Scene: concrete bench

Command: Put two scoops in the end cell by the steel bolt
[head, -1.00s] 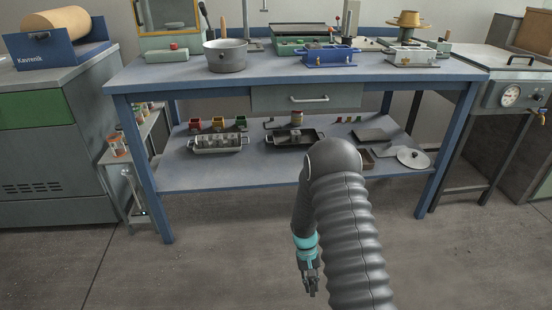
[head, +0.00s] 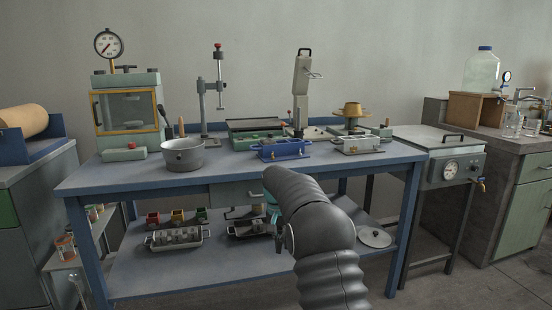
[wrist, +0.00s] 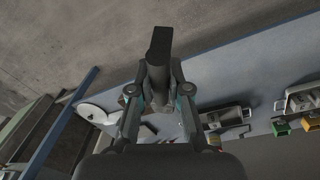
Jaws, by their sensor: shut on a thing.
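My gripper (wrist: 157,78) is shut on a dark, blunt-ended thing (wrist: 160,42) in the wrist view. I cannot tell whether this is a scoop. In the head view my arm hides most of the gripper, which is low in front of the bench. A blue mould (head: 281,150) and a pale grey mould (head: 357,144) stand on the bench top. Their cells and any steel bolt are too small to make out. A grey metal pot (head: 183,154) stands left of them with handles showing behind its rim; its contents are hidden.
A test stand (head: 202,110) and lever device (head: 302,90) rise behind. A gauged tank (head: 440,165) stands right.

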